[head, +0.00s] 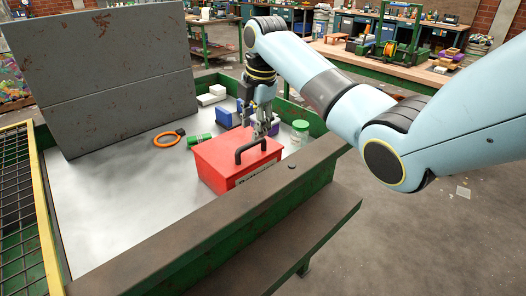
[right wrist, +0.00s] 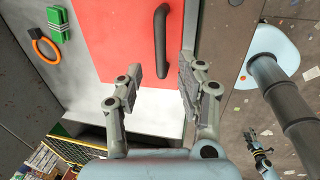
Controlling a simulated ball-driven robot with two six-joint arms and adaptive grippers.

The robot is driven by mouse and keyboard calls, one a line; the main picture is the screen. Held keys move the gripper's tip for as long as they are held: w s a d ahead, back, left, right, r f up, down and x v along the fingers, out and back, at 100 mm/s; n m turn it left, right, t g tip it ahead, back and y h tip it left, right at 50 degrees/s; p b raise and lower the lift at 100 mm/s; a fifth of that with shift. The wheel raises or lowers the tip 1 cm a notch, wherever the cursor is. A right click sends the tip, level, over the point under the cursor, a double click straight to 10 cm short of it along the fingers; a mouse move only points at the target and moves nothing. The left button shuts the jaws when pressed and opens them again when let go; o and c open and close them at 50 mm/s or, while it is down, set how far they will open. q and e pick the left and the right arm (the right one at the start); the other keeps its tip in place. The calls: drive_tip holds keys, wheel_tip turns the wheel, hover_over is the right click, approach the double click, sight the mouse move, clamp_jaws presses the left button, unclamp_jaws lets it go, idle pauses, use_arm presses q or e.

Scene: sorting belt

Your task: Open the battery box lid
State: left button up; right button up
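The red battery box (head: 226,164) stands on the pale belt surface in the head view, its red lid down. A black handle (head: 256,148) arches over the lid. My right gripper (head: 264,130) points down above the lid, by the far side of the handle. In the right wrist view its fingers (right wrist: 160,78) are spread with nothing between them. The handle (right wrist: 161,45) lies just beyond the fingertips, in front of the red lid (right wrist: 120,40). A small gripper-like part at the lower right of that view may be my left gripper (right wrist: 259,150); its fingers are unclear.
A green battery (head: 199,139) and an orange ring (head: 167,139) lie left of the box. A green-brown rim (head: 215,240) runs along the front. The belt's left part is clear.

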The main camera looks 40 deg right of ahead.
wheel_tip(320, 180, up, 6)
drive_tip(key=s, duration=0.1)
drive_tip(key=shift+s+a+f+m+h, duration=0.1)
drive_tip(key=shift+s+a+f+m, duration=0.4)
drive_tip(key=shift+s+f+m, duration=0.65)
drive_tip(key=shift+s+a+f+m+h, duration=0.1)
drive_tip(key=shift+s+a+f+m, duration=0.4)
drive_tip(key=shift+s+f, duration=1.1)
drive_tip(key=shift+s+a+f+m+h, duration=0.1)
drive_tip(key=shift+s+a+f+m, duration=0.4)
drive_tip(key=shift+s+f+m, duration=0.8)
drive_tip(key=shift+s+r+n, duration=0.1)
drive_tip(key=shift+s+n, duration=0.25)
